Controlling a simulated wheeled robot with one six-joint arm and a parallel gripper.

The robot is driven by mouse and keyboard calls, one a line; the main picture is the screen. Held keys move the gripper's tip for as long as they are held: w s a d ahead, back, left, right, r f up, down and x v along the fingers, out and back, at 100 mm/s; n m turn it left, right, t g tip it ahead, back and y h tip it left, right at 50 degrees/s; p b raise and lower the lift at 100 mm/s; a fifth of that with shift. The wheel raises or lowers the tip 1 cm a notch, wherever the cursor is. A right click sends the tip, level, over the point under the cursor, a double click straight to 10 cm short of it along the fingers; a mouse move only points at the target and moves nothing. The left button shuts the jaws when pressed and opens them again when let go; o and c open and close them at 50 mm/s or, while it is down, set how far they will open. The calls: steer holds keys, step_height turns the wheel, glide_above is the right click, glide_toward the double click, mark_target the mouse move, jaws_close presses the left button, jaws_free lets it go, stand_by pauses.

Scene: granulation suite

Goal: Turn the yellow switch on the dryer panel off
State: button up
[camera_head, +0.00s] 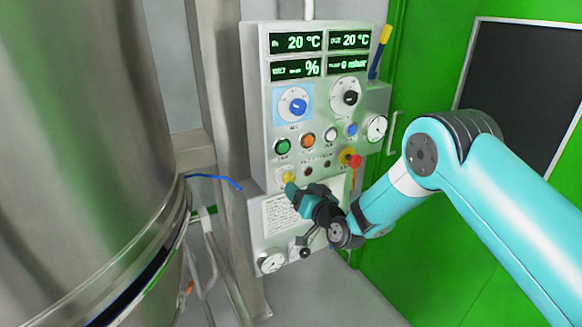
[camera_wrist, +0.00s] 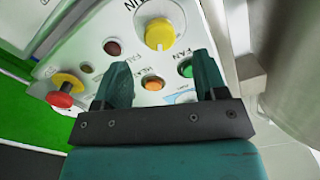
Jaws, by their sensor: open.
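The dryer panel (camera_head: 258,150) is a pale grey upright box with displays, knobs and buttons. Its yellow switch (camera_head: 287,176) is low on the left side of the panel face, partly hidden by my gripper. In the wrist view the yellow switch (camera_wrist: 160,35) is a round knob on a pale ring, with lettering beside it. My gripper (camera_head: 291,187) is at the panel's lower left, close to the switch. In the wrist view my gripper (camera_wrist: 162,62) is open, with nothing between its fingers. The knob appears just beyond the fingertips, and I see no contact.
Green (camera_head: 282,146) and orange (camera_head: 307,141) buttons sit above the switch. A red emergency button (camera_head: 354,160) juts out to the right. A large steel vessel (camera_head: 80,130) stands left. A green door (camera_head: 425,60) is behind my arm at right.

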mark_target(288, 178)
steer(key=p+x, duration=0.1)
steer(key=x, duration=0.5)
steer(key=shift+w+a+p, duration=0.2)
steer(key=shift+w+p, duration=0.05)
steer(key=shift+p, duration=0.15)
steer(key=c, duration=0.9)
